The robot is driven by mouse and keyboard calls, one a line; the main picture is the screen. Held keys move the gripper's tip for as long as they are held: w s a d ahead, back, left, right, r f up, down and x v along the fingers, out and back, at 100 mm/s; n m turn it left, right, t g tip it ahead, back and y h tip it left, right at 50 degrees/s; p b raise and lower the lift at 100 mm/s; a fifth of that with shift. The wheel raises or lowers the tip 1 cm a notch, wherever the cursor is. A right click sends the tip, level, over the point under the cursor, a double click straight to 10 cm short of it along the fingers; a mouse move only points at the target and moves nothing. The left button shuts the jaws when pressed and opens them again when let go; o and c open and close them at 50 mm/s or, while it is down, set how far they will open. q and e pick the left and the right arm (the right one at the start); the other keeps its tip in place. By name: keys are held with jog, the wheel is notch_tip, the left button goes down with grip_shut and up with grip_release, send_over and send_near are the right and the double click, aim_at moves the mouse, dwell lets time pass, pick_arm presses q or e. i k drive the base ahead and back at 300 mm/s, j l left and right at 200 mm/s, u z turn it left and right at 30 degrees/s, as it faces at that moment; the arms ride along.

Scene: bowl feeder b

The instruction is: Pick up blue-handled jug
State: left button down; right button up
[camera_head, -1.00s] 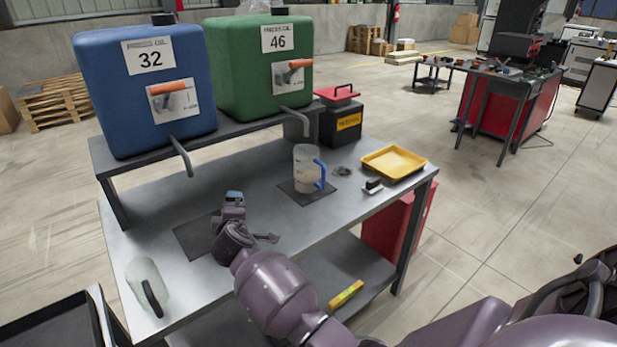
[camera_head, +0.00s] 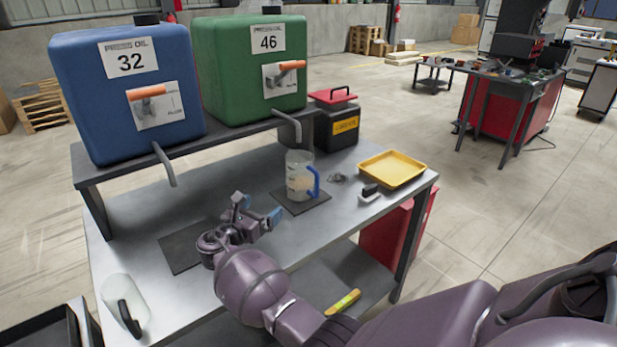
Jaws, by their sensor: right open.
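The blue-handled jug (camera_head: 297,178) is clear, stands upright on a dark mat (camera_head: 318,203) and has its blue handle facing right and toward me. It stands in front of the green tank's spout. My right gripper (camera_head: 261,209) is open and empty, with blue fingertips spread, just left of and nearer to me than the jug. It appears apart from the jug, pointing roughly toward it. My left gripper is not in view.
A blue tank (camera_head: 130,90) and a green tank (camera_head: 250,70) sit on a raised shelf. A yellow tray (camera_head: 392,169) and small black-and-white item (camera_head: 370,193) lie right of the jug. A second dark mat (camera_head: 180,250) is bare.

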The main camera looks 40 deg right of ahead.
aim_at(300, 172)
jog(key=i+l, duration=0.1)
jog(key=l, duration=0.35)
jog(key=i+l, duration=0.1)
jog(key=l, duration=0.35)
jog(key=i+l, duration=0.1)
jog(key=l, duration=0.4)
